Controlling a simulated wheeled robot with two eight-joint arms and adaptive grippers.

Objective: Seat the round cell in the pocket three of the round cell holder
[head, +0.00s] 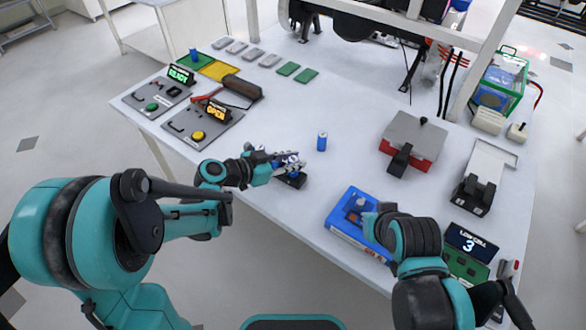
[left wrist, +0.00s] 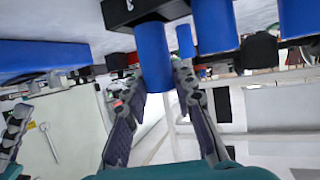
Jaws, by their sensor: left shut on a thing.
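My left gripper (head: 290,163) is at the front edge of the table, over the small black round cell holder (head: 292,181). In the left wrist view its two fingers (left wrist: 168,95) are shut on a blue round cell (left wrist: 153,55). The cell's far end meets the black holder (left wrist: 125,12) in that view; I cannot tell whether it is inside a pocket. Further blue cells (left wrist: 213,25) show beside it. Another blue cell (head: 322,141) stands upright on the table right of the gripper. My right gripper (head: 372,222) is by the blue tray; its fingers are unclear.
The blue tray (head: 345,232) lies at the front right. A display (head: 470,241) reads "LOW CELL 3". A red box with a grey lid (head: 412,138) stands behind. Two switch panels (head: 200,128) stand at left. The table's middle is clear.

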